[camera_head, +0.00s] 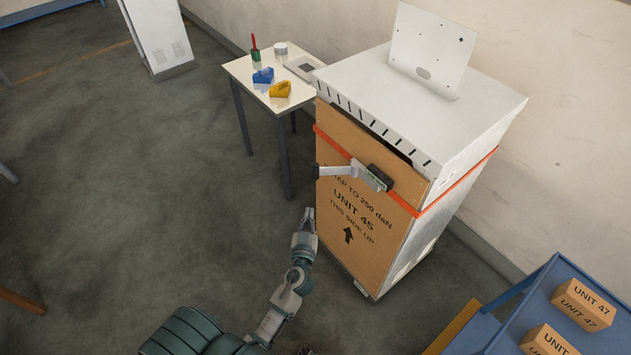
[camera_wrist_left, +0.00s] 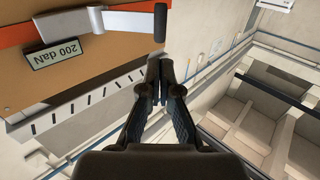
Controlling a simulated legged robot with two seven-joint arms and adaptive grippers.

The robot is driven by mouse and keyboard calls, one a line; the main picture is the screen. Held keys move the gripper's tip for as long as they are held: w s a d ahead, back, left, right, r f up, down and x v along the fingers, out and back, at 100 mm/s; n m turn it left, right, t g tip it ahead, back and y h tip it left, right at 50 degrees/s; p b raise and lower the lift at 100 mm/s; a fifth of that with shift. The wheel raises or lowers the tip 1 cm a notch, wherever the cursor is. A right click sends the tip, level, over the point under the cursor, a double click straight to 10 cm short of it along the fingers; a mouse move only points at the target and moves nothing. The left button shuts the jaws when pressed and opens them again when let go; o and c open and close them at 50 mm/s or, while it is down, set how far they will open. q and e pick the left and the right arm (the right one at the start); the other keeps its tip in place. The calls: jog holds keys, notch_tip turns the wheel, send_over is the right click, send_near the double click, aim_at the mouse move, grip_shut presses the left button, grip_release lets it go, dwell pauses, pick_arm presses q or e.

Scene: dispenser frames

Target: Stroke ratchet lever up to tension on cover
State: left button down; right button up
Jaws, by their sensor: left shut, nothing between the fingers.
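The ratchet lever (camera_head: 338,171) is a pale grey bar with a black grip at its left end. It sticks out to the left from the ratchet with its dark display box (camera_head: 378,178). An orange strap (camera_head: 403,203) runs across the brown cover (camera_head: 350,215), marked UNIT 45, and around the white cabinet. My left gripper (camera_head: 308,214) is shut and empty, below the black grip and apart from it. In the left wrist view, the lever (camera_wrist_left: 130,21) with its black grip shows beyond the closed fingertips (camera_wrist_left: 160,62); the display (camera_wrist_left: 58,52) reads 200 daN, upside down. My right gripper is not in view.
A small table (camera_head: 243,72) with blue and yellow items and a tool stands behind left of the cabinet (camera_head: 450,110). A blue cart (camera_head: 545,285) with UNIT 47 boxes (camera_head: 584,303) is at lower right. The floor to the left is mostly clear.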

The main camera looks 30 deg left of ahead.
pick_arm(q)
jog(key=shift+w+a, duration=0.1)
jog(key=shift+a, duration=0.15)
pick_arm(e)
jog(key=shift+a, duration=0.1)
pick_arm(q)
jog(key=p, duration=0.3)
send_near(316, 175)
jog(key=x, duration=0.6)
jog(key=shift+a+r, duration=0.15)
jog(key=shift+w+a, duration=0.25)
jog(key=shift+w, duration=0.35)
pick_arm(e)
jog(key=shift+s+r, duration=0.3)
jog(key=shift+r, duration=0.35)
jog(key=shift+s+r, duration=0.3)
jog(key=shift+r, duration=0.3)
pick_arm(q)
jog(key=shift+d, duration=0.1)
